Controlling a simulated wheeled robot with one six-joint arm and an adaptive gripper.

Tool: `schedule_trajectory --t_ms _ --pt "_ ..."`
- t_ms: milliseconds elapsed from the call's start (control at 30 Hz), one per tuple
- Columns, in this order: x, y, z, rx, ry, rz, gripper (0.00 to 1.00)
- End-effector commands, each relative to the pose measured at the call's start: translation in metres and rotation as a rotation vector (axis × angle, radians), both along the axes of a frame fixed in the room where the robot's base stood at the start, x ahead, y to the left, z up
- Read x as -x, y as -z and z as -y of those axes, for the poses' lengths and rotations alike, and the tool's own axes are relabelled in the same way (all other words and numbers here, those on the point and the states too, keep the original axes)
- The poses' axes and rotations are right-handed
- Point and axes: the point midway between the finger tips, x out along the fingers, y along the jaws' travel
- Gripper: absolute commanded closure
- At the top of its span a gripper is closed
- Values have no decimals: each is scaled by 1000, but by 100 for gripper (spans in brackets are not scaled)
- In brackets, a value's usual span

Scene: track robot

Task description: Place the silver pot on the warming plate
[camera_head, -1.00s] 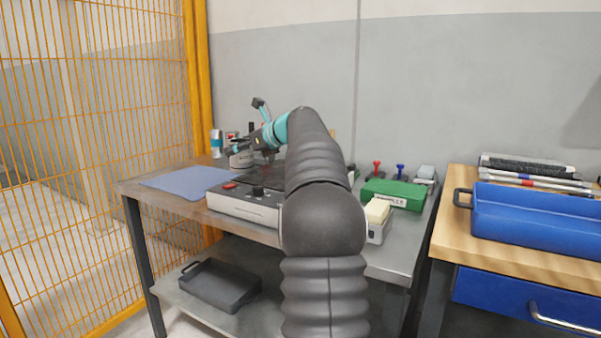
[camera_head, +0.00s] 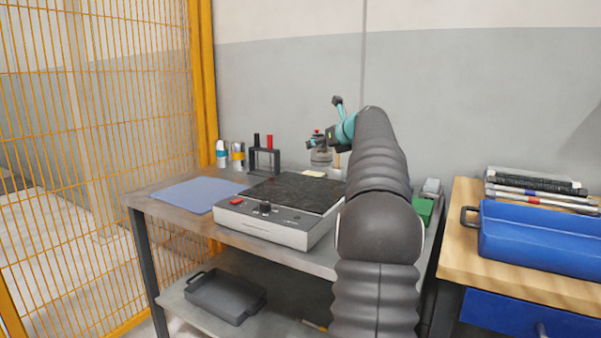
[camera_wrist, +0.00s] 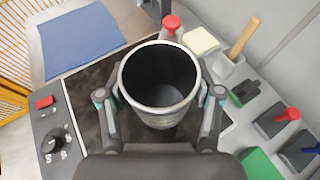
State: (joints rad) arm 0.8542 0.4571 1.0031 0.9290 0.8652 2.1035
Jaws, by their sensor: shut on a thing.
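The silver pot (camera_wrist: 162,118) is an open cylinder, dark inside, upright between the two fingers of my gripper (camera_wrist: 160,97) in the wrist view. My gripper is shut on its sides. In the head view my gripper (camera_head: 322,142) is at the back right of the warming plate, with the pot (camera_head: 321,157) below it, small and partly hidden by the arm. The warming plate (camera_head: 290,190) has a dark top and a light front with a red switch and black knob. In the wrist view the pot overlaps the plate's dark top (camera_wrist: 88,98); I cannot tell whether they touch.
A red-capped bottle (camera_wrist: 171,24) stands just beyond the pot. A blue mat (camera_head: 199,194) lies left of the plate. A black rack (camera_head: 264,158) and two cans stand behind. A green box (camera_wrist: 262,165) and red and blue knobs are to the right.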

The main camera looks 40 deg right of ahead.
Motion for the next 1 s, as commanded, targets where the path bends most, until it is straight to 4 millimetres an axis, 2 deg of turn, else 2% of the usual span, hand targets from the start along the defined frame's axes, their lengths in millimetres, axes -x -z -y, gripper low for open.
schedule_trajectory --t_ms 200,400,567,833,1000 --pt "-35 27 -27 0 -3 0 74" --pt "-52 40 -40 1 -1 0 74" --pt "-55 46 -42 0 0 0 74" --pt "-55 80 -42 1 0 0 74" --pt "-55 81 -41 1 0 1 74"
